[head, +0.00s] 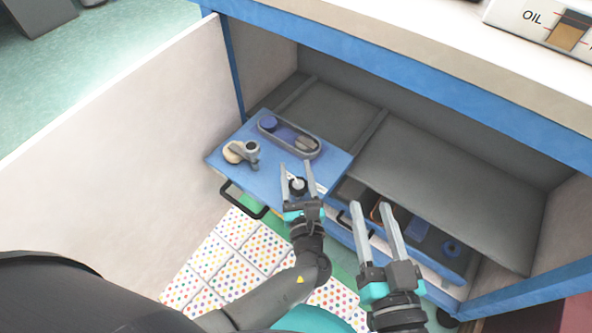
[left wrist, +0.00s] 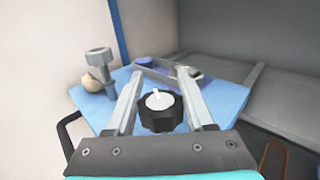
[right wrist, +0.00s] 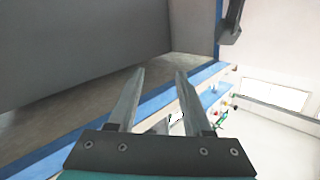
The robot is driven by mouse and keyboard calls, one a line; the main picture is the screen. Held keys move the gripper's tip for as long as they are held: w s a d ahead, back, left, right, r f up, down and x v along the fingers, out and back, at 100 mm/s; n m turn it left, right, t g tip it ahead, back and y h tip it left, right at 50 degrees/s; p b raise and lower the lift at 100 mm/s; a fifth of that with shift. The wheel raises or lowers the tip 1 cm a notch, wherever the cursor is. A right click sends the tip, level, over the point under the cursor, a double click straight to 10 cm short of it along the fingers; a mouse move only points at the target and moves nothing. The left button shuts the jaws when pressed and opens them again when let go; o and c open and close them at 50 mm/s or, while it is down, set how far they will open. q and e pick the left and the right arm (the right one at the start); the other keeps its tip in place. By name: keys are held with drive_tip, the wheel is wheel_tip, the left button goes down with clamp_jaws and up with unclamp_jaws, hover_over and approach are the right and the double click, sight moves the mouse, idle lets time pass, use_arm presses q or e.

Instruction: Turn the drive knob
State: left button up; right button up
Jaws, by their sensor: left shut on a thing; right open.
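The drive knob (head: 297,186) is black with a pale pointer on top and sits near the front right of the blue panel (head: 225,153). In the left wrist view the knob (left wrist: 160,108) lies between the two fingers, its pointer roughly upright in the picture. My left gripper (head: 297,175) is shut on the knob, with a finger on each side. My right gripper (head: 372,212) is open and empty, over the open drawer on the right; its fingers (right wrist: 158,90) show spread in the right wrist view.
A grey clamp-like part with a cream knob (head: 236,153) and a grey oval fixture with a blue disc (head: 290,137) stand on the panel. A black handle (head: 244,200) is on its front. A white wall (head: 130,140) stands left. An open drawer (head: 430,240) lies right.

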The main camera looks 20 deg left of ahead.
use_arm(q)
clamp_jaws()
